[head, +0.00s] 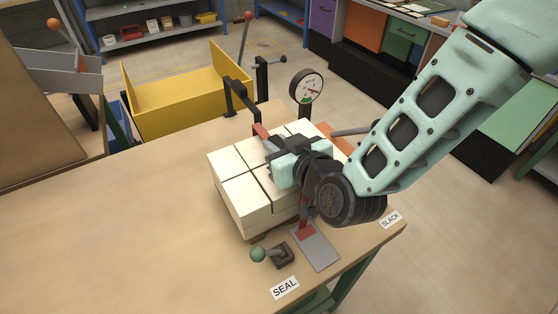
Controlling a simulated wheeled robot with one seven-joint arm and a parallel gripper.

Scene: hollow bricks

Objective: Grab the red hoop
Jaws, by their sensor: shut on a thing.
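A stack of pale cream hollow bricks (241,160) stands on the workbench in the head view. A part of the red hoop (262,131) shows at the stack's back edge. Another red piece (306,229) shows low at the front, by a grey metal plate; I cannot tell if both belong to one band. My gripper (274,150) is over the top of the stack, in line with these red parts, and is shut on the hoop. Its jaws and wrist hide the contact and the hoop's middle.
A green-knobbed lever (258,254) stands by the SEAL label (285,288). The SLACK label (391,219) is at the bench's right edge. A dial gauge (306,86) and a black bracket (238,97) rise behind the stack. The workbench (120,220) is clear at left.

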